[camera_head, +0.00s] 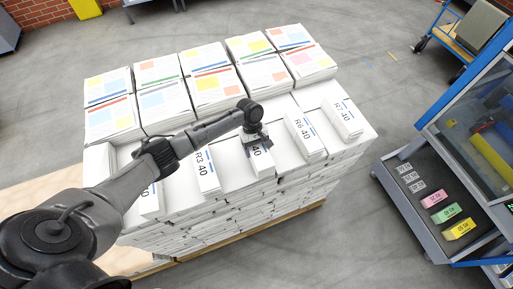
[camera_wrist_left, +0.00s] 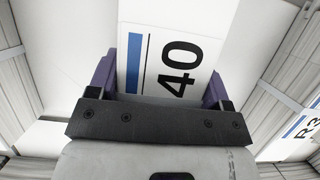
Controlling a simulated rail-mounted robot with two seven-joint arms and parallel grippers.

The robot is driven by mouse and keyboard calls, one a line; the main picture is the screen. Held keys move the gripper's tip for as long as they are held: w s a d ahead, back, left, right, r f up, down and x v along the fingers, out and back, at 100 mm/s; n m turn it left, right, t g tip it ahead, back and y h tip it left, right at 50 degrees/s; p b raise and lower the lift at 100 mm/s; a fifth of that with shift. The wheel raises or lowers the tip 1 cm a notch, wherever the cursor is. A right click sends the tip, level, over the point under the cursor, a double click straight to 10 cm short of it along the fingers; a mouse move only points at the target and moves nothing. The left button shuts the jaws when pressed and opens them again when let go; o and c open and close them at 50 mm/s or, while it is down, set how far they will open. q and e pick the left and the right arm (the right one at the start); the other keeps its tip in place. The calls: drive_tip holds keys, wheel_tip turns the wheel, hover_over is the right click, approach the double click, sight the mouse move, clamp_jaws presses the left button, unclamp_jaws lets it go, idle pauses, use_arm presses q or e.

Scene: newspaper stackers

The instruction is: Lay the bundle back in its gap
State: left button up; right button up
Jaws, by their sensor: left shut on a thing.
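My left gripper (camera_head: 256,142) is over the front of the newspaper stack, pointing down. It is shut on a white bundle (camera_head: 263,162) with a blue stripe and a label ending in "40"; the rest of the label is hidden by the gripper. In the left wrist view this bundle (camera_wrist_left: 170,55) sits between the purple fingers. It is between the R3 40 bundle (camera_head: 207,172) and the R6 40 bundle (camera_head: 303,137), at or just above the white stack top (camera_head: 235,175); I cannot tell whether it touches. My right gripper is not in view.
An R7 40 bundle (camera_head: 342,119) lies at the right. Printed newspaper piles (camera_head: 212,80) stand behind the row. My left arm covers part of the left bundles. A cart (camera_head: 430,205) with pink, green and yellow blocks stands right of the pallet, with open floor between.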

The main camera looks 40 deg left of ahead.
use_arm(q)
drive_tip(key=shift+f, duration=0.4)
drive_tip(key=o, duration=1.4)
drive_tip(key=shift+w, duration=0.1)
drive_tip(key=shift+o, duration=1.3)
drive_tip(key=shift+f, duration=0.15)
